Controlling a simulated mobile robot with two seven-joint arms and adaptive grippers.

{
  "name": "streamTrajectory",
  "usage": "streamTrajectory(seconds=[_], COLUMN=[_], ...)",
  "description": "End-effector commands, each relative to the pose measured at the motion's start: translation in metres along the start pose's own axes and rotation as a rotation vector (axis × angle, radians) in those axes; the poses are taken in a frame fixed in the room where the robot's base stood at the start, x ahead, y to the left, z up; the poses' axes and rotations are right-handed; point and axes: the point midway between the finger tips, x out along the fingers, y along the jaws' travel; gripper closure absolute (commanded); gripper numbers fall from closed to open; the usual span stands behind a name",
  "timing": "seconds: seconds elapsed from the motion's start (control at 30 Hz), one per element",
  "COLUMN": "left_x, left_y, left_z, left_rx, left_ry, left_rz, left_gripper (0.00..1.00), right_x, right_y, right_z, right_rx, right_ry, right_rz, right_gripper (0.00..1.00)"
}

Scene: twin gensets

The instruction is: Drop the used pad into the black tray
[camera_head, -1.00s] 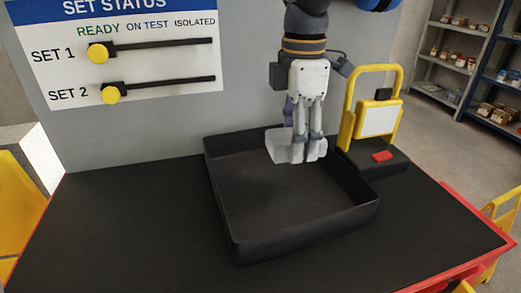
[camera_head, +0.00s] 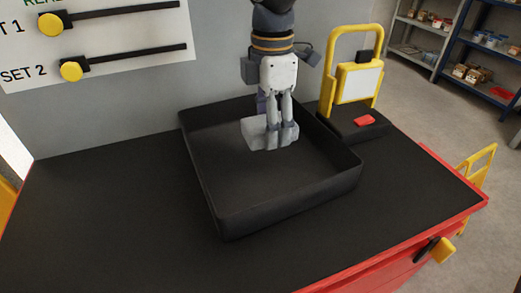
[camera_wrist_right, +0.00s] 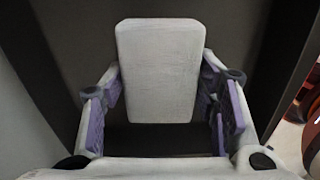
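The used pad (camera_head: 258,134) is a pale grey-white block at the fingertips of my right gripper (camera_head: 280,137). In the right wrist view, the pad (camera_wrist_right: 160,70) lies between the two purple-lined fingers (camera_wrist_right: 162,88), with the tips against its side edges. The black tray (camera_head: 292,203) is a wide, open, low-walled box on the bench. My right gripper points down inside the tray's outline, near its back, with the pad over the tray floor. The exact height of the pad above the floor is hard to tell. My left gripper is not in view.
A yellow-framed stand (camera_head: 352,75) on a black base with a red piece (camera_head: 365,120) stands close behind the tray to the right. A status board (camera_head: 100,40) with yellow sliders is on the back wall. The bench top (camera_head: 105,215) left of the tray is clear.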

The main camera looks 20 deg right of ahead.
Motion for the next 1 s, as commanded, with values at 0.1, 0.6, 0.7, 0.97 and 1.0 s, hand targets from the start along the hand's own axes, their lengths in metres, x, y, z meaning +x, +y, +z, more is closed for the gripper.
streamTrajectory(seconds=[0.1, 0.6, 0.7, 0.97, 1.0], left_x=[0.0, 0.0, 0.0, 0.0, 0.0], left_y=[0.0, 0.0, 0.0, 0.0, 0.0], left_z=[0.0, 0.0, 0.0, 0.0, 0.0], left_rx=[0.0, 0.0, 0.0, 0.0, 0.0], left_ry=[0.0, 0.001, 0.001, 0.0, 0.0], left_rz=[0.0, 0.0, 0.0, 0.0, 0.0], left_gripper=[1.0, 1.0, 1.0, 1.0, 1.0], right_x=[0.0, -0.046, -0.073, -0.117, -0.119], right_y=[0.0, 0.002, 0.001, 0.0, 0.0], right_z=[0.0, 0.0, 0.0, 0.0, 0.0], right_rx=[0.0, 0.001, 0.002, 0.0, 0.0], right_ry=[0.0, 0.0, 0.0, 0.0, 0.0], right_rz=[0.0, 0.007, 0.006, 0.001, 0.0], right_gripper=[0.23, 0.23, 0.23, 0.23, 0.23])
